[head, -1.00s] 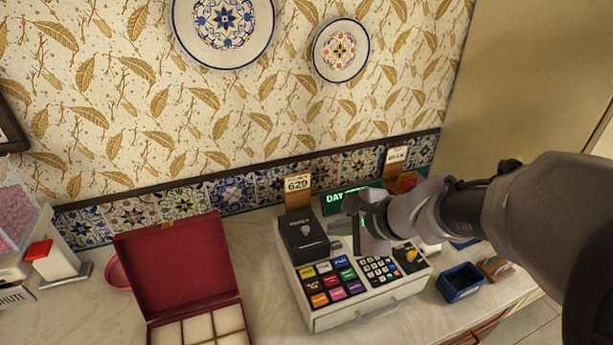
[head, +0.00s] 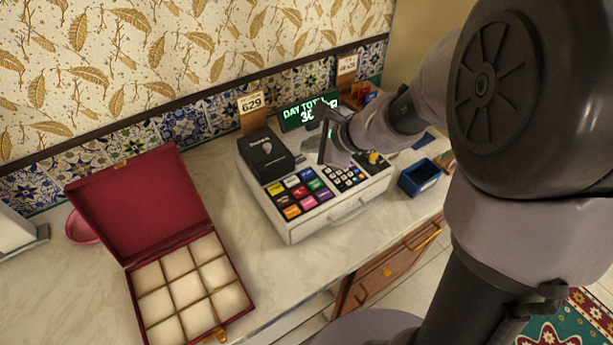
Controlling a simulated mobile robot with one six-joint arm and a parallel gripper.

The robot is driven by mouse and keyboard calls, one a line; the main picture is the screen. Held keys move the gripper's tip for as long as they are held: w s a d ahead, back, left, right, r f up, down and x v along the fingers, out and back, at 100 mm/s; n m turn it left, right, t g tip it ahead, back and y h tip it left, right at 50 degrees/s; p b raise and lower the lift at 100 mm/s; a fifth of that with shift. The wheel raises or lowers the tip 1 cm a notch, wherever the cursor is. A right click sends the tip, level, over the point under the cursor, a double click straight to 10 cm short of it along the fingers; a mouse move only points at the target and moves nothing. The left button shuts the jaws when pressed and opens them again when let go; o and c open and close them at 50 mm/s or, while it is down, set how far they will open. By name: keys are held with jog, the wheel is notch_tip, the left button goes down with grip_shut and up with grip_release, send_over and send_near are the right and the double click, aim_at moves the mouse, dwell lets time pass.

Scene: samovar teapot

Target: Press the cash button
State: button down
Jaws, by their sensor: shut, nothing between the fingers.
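The cash register (head: 290,225) is a white box on the counter with a green-lit display (head: 309,111) reading "DAY TOTAL" and a partly hidden number. Its coloured keys (head: 298,194) sit at the front left, and a dark number keypad (head: 345,178) sits to their right. The key labels are too small to read, so I cannot tell which one is cash. My gripper (head: 325,157) is shut and empty. It appears over the register's top, behind the keypad and in front of the display. I cannot tell whether it touches anything. My arm hides the register's back right.
An open red box (head: 125,258) with several cream compartments lies left of the register. A small blue tray (head: 419,178) stands to the right. A black box (head: 266,154) sits on the register's left. A price card (head: 251,103) stands behind. The counter's front edge and wooden drawers lie below.

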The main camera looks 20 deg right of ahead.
aim_at(310, 175)
notch_tip(310, 175, down, 6)
jog(key=b, duration=0.4)
jog(key=shift+r+b, duration=0.1)
jog(key=shift+b, duration=0.2)
dwell(1.4)
jog(key=shift+f+b, duration=0.45)
jog(key=shift+b, duration=0.1)
